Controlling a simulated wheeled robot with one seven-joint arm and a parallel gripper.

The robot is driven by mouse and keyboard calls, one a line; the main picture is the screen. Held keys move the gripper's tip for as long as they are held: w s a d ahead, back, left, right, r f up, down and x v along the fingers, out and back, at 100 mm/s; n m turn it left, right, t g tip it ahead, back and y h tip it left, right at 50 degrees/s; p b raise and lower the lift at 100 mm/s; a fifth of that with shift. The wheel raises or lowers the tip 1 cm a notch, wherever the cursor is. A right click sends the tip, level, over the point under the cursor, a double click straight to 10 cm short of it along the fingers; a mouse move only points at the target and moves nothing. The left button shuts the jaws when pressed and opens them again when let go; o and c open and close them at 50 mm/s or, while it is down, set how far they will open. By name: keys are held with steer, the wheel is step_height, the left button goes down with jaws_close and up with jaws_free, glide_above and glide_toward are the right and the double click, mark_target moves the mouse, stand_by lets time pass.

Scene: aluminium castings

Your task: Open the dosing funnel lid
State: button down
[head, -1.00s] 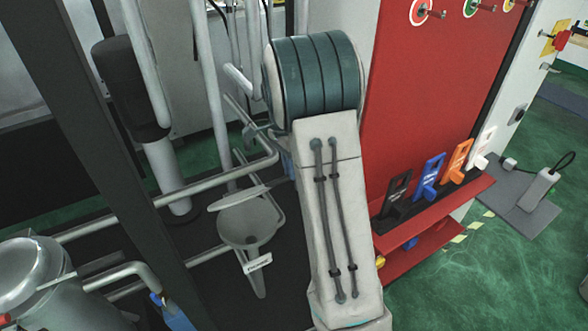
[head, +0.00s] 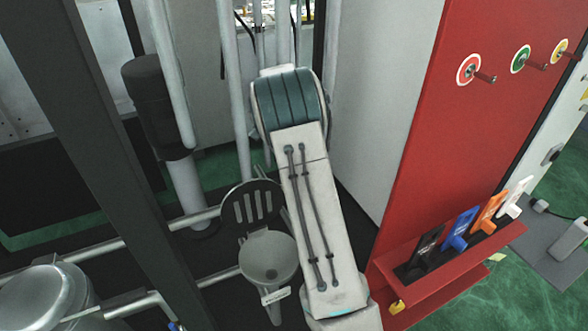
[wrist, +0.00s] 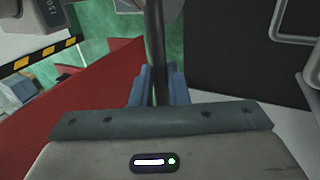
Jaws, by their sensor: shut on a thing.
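The dosing funnel (head: 268,262) is a grey bowl with a small white label below its rim, left of my arm in the head view. Its round dark lid (head: 252,207) with long slots stands raised at the back of the bowl, its slotted face showing, and the bowl's mouth is uncovered. In the wrist view my gripper (wrist: 155,85) has its blue-grey fingers shut on a thin dark upright strip (wrist: 155,45), which looks like the lid seen edge-on. In the head view my arm hides the gripper.
Metal rails (head: 110,250) and a dark post (head: 110,150) stand left of the funnel. A metal vessel (head: 40,300) is at the lower left. A red panel (head: 450,130) with a shelf of coloured tags (head: 460,228) stands to the right.

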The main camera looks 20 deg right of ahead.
steer(key=shift+w+f+g, duration=0.25)
steer(key=shift+f+g, duration=0.15)
steer(key=c, duration=1.4)
jaws_free()
steer(key=shift+w+r, duration=0.1)
steer(key=shift+r, duration=0.1)
steer(key=v, duration=1.3)
steer(key=shift+w+r+b, duration=0.2)
steer(key=shift+w+b, duration=0.05)
steer(key=shift+b, duration=0.15)
